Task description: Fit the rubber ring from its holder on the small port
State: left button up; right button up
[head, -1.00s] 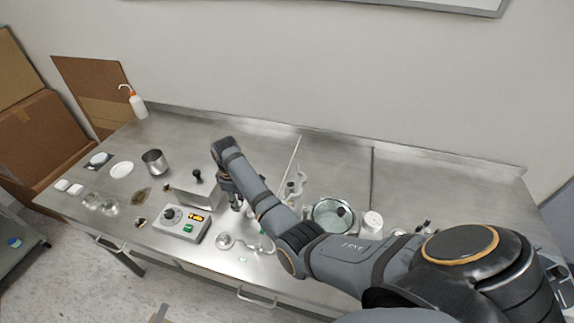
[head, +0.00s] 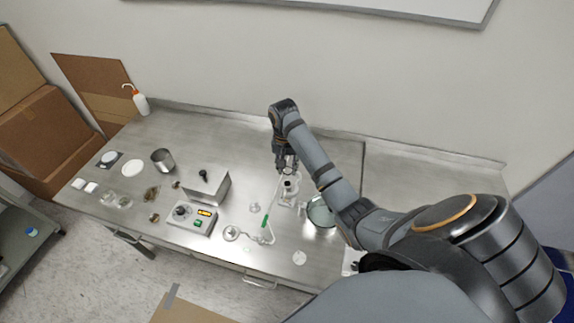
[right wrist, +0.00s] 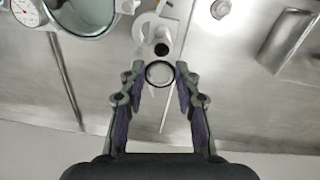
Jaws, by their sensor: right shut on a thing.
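My right gripper (head: 286,166) is over the bench, just above a pale upright fitting (head: 289,187). In the right wrist view its fingertips (right wrist: 159,75) are shut on the rubber ring (right wrist: 148,80), a thin dark ring with a light middle. Just beyond the ring is a pale fitting (right wrist: 143,27) with a small dark round end (right wrist: 161,49), perhaps the small port. The ring appears apart from it, but the gap in depth is unclear. The ring is too small to make out in the head view. My left gripper is not in view.
A round glass vessel (head: 319,213) stands close to the right of the fitting. A metal box (head: 207,187) and a control unit with a lit display (head: 192,219) stand to the left.

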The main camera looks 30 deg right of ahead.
jog(key=shift+f+b, duration=2.4)
jog(key=shift+b, duration=0.3)
jog(key=shift+f+p, duration=0.3)
jog(key=shift+f, duration=0.3)
jog(key=shift+p, duration=0.7)
jog(key=shift+p, duration=0.6)
